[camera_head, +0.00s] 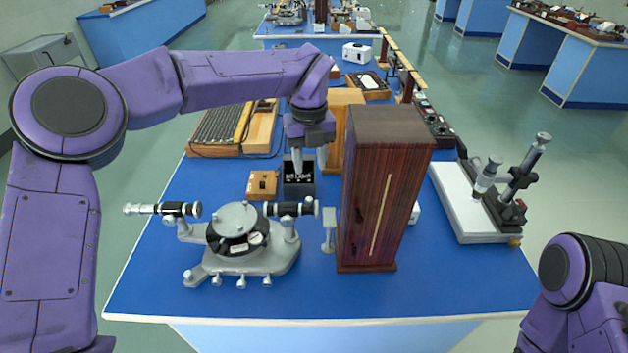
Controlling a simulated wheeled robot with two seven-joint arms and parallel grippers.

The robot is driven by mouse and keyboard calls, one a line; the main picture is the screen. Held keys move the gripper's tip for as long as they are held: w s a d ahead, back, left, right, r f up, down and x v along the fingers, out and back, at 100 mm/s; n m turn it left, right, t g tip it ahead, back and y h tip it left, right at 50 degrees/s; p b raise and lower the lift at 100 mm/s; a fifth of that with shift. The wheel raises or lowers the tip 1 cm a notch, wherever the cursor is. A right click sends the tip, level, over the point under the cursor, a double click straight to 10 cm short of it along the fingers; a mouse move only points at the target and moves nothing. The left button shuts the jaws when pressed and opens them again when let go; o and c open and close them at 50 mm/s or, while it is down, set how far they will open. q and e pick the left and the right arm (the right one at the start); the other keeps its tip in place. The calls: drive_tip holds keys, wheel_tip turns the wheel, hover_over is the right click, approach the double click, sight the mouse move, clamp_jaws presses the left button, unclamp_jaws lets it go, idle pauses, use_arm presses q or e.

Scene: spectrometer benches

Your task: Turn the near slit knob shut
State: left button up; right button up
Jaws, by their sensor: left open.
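A grey spectrometer (238,252) stands on the blue bench top, with a round table in its middle and one black-and-silver tube on each side. The left tube (178,209) points left. The slit knob is too small to pick out for certain. My left gripper (309,163) points down, open, above and behind the right tube, over the black lamp box (298,190); I see nothing between its fingers. My right arm shows at the lower right, but its gripper is out of view.
The tall dark wooden cabinet (372,200) stands close right of the spectrometer. A small grey stand (328,232) is between them. A wooden box (262,185) sits left of the lamp box. A microscope-like instrument (487,195) is at right. The bench's front strip is clear.

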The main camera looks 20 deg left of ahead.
use_arm(q)
drive_tip(key=p, duration=0.2)
hover_over(309, 199)
drive_tip(key=s, duration=0.1)
wheel_tip(309, 199, down, 4)
drive_tip(key=shift+f, duration=0.2)
drive_tip(key=f, duration=0.1)
drive_tip(key=w+f, duration=0.1)
drive_tip(key=f, duration=0.2)
drive_tip(key=shift+w+f, duration=0.35)
drive_tip(key=shift+w, duration=0.05)
drive_tip(key=shift+s+r, duration=0.25)
drive_tip(key=shift+s, duration=0.25)
drive_tip(key=c, duration=0.4)
clamp_jaws()
use_arm(e)
drive_tip(key=s+r, duration=0.1)
drive_tip(key=r, duration=0.2)
drive_tip(key=shift+s, duration=0.4)
